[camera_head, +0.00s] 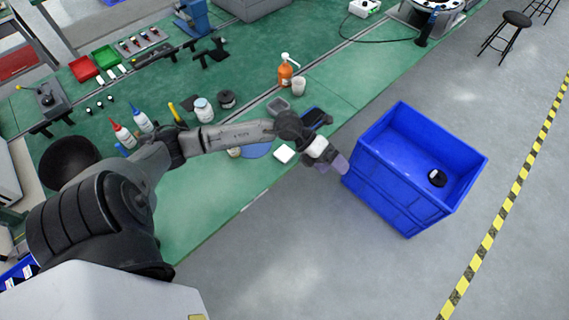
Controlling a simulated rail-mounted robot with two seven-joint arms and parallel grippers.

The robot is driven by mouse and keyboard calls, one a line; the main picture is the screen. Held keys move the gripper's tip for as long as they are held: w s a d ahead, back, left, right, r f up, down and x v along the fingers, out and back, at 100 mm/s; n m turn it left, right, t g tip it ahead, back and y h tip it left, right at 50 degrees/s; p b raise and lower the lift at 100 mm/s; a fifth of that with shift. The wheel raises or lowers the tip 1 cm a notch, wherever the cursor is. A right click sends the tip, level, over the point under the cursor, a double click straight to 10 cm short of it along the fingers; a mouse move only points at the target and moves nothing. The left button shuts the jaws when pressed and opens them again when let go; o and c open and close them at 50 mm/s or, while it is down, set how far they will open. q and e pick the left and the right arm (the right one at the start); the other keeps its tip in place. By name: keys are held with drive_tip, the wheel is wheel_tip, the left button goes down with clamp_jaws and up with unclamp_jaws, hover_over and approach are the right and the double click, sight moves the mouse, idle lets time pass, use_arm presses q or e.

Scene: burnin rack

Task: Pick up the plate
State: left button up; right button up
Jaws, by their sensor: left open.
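A flat blue disc that looks like the plate (257,151) lies on the green bench near its front edge. My left forearm passes over it and hides its far part. My left gripper (340,164) is to the right of the disc, beyond the bench edge and beside the blue crate's left wall. It is open, and I see nothing held in it; its fingertips are small and hard to make out. My right gripper is not in view.
The blue crate (395,195) on the floor holds a small black item (437,178). An orange pump bottle (286,72), a white cup (298,86) and a black bowl (68,160) stand on the bench.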

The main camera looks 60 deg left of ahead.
use_arm(q)
drive_tip(key=a+f+g+y+b, duration=0.3)
drive_tip(key=a+f+y, duration=0.25)
drive_tip(key=a, duration=0.45)
drive_tip(key=g+y+b, duration=0.3)
drive_tip(key=y, duration=0.1)
hover_over(284, 153)
drive_tip(key=shift+n, duration=0.4)
wheel_tip(284, 153, down, 8)
drive_tip(key=shift+d+f, duration=0.1)
drive_tip(key=shift+f, duration=0.1)
drive_tip(key=shift+f+b, duration=0.4)
drive_tip(key=shift+f, duration=2.85)
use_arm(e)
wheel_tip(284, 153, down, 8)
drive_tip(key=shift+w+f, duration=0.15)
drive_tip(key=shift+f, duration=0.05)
use_arm(q)
drive_tip(key=shift+w, duration=0.1)
drive_tip(key=shift+c, duration=0.4)
drive_tip(key=c, duration=0.9)
